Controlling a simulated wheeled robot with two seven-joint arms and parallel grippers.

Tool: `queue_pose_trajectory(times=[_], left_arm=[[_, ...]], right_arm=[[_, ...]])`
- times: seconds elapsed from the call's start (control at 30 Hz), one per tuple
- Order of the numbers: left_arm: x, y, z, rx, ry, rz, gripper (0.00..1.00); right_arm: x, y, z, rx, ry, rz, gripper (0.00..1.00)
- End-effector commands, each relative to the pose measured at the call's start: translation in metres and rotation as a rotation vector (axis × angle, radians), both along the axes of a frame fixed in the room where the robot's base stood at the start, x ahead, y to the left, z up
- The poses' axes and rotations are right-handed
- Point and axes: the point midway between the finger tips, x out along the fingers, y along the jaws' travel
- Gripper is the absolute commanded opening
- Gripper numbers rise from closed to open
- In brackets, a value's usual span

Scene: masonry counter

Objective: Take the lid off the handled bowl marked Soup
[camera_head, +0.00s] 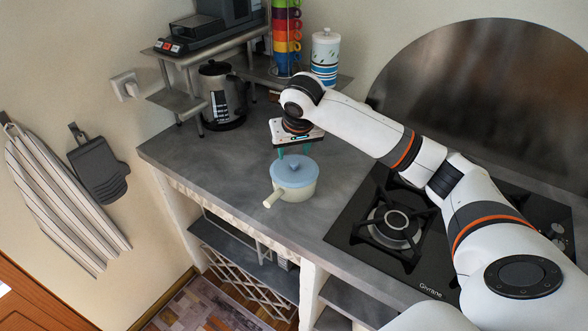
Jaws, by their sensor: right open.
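The handled bowl (297,194) is cream-coloured and stands on the grey counter, its handle pointing toward the lower left. A light blue lid (296,174) with a small darker blue knob (295,165) sits on it. No Soup marking can be made out at this size. My right gripper (293,151) is open, pointing down just above and behind the lid, with its teal fingers close to the knob. I cannot tell whether the fingers touch the lid. My left gripper is not in view.
A gas hob (395,225) lies to the right of the bowl. A dark kettle (222,96) stands behind left, near a metal shelf (177,101). A white canister (325,58) and stacked coloured cups (286,35) stand at the back. The counter (220,160) left of the bowl is clear.

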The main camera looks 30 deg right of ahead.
Motion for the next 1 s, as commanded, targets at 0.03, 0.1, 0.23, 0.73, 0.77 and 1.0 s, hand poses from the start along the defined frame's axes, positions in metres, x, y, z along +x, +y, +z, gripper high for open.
queue_pose_trajectory(times=[0.03, 0.1, 0.23, 0.73, 0.77, 1.0], left_arm=[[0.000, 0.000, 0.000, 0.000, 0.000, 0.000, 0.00], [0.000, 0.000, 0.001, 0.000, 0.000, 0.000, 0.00], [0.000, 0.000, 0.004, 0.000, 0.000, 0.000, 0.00], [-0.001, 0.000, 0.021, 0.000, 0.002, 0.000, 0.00], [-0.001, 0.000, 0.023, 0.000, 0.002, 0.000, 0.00], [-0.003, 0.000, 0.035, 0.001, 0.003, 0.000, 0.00]], right_arm=[[0.002, -0.010, 0.014, 0.000, -0.007, -0.037, 0.47], [0.003, -0.018, 0.022, 0.005, -0.008, -0.067, 0.47], [0.007, -0.023, 0.018, 0.009, -0.006, -0.086, 0.47], [0.029, -0.031, -0.040, 0.008, -0.008, -0.082, 0.47], [0.030, -0.030, -0.043, 0.008, -0.008, -0.082, 0.47], [0.042, -0.032, -0.076, 0.009, -0.008, -0.083, 0.47]])
